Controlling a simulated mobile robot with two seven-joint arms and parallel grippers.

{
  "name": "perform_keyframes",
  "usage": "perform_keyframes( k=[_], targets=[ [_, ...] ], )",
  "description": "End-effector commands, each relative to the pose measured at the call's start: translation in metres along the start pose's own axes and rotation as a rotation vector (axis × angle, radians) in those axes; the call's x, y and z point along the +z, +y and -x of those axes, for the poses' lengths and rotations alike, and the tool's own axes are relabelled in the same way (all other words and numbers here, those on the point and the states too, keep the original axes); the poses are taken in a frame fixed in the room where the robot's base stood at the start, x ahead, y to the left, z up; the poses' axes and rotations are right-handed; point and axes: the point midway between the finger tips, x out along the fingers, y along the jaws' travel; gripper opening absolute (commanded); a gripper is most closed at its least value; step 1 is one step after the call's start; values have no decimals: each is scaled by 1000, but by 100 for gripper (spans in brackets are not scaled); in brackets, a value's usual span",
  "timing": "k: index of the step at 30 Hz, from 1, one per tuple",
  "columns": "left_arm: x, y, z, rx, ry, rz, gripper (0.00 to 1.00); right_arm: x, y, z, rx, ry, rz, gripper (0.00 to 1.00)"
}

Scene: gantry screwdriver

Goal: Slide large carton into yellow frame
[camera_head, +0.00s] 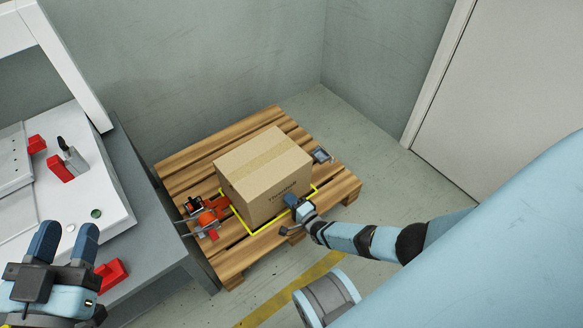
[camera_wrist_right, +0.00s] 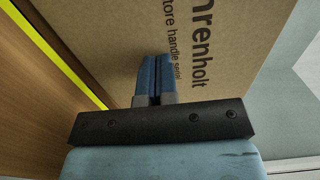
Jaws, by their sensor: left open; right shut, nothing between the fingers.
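The large brown carton (camera_head: 264,170) stands upright on a wooden pallet (camera_head: 180,159), with printed text on its near face. Yellow frame lines (camera_head: 240,222) show on the pallet along its left, near and right sides; its far side is hidden. The carton also fills much of the right wrist view (camera_wrist_right: 120,30), with a yellow line (camera_wrist_right: 60,53) to the left. My right gripper (camera_head: 291,200) is shut and empty, its blue fingers (camera_wrist_right: 155,75) at the carton's near face; contact is unclear. My left gripper (camera_head: 66,240) is open and empty at lower left, away from the carton.
An orange-and-black tool (camera_head: 208,211) lies on the pallet left of the carton. A small dark device (camera_head: 321,155) lies at its right. A grey workbench (camera_head: 150,205) with a white machine and red parts (camera_head: 112,272) stands left. Walls close off the back.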

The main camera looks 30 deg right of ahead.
Motion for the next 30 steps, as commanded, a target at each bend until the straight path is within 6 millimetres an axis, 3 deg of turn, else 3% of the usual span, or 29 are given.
perform_keyframes(
  k=[8, 21, 30],
  targets=[
    [-4, 0, 1, 5, -3, 4, 43, 0, -1, 10, 1, 0, 1, 0],
    [-3, 14, 7, 15, -103, 179, 43, 0, -2, 102, 3, 0, 0, 0],
    [-1, 19, 10, 15, -131, 239, 43, 0, -1, 136, 0, 0, 0, 0]
  ],
)
